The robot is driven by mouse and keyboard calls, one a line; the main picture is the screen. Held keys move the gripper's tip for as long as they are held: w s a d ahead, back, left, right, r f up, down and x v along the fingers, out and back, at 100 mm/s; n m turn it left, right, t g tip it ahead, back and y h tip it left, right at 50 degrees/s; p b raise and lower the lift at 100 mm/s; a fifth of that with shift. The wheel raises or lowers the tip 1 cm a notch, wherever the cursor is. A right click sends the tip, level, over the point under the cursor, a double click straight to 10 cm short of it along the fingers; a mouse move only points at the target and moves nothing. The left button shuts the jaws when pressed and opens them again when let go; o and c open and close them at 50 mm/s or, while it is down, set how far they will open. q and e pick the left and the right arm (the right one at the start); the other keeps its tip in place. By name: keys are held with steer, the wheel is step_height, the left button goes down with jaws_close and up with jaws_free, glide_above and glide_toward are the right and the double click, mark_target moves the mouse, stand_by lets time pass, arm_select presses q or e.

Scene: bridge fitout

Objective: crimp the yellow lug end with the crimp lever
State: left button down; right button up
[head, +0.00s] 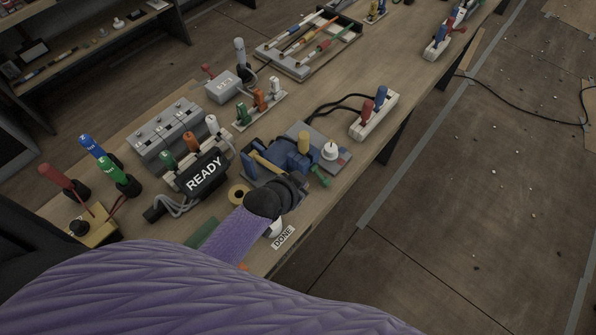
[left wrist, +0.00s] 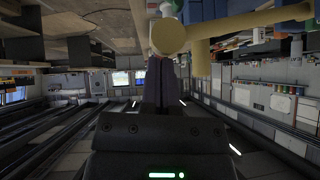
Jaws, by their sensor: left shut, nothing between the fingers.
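The crimp tool (head: 296,152) is a blue body on a grey base near the bench's front edge. A yellow bar (head: 264,162) and an upright yellow cylinder (head: 304,142) show on it. I cannot tell which is the crimp lever's handle, and I cannot make out a yellow lug end. My left gripper (head: 296,186) is at the near side of the tool, partly hiding it. In the left wrist view its fingers (left wrist: 160,84) are shut and empty. A round yellow end (left wrist: 168,37) with a yellow bar lies just past the fingertips; contact is unclear. My right gripper is out of view.
A black READY block (head: 204,174) and a tape roll (head: 238,194) stand left of the tool. A white spool (head: 329,151) and green piece (head: 320,177) are on its right. A DONE label (head: 284,237) is at the front edge. Bare bench (head: 395,75) lies farther back.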

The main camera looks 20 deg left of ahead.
arm_select(q)
steer(key=shift+y, duration=0.4)
steer(key=f+b, duration=0.1)
steer(key=f, duration=0.1)
steer(key=f+b, duration=0.1)
steer(key=f, duration=0.1)
steer(key=d+f+b, duration=0.1)
steer(key=f+b, duration=0.1)
steer(key=f, duration=0.1)
steer(key=shift+s+f, duration=0.1)
steer(key=shift+s, duration=0.15)
steer(key=shift+f+b, duration=0.5)
steer(key=shift+f, duration=0.3)
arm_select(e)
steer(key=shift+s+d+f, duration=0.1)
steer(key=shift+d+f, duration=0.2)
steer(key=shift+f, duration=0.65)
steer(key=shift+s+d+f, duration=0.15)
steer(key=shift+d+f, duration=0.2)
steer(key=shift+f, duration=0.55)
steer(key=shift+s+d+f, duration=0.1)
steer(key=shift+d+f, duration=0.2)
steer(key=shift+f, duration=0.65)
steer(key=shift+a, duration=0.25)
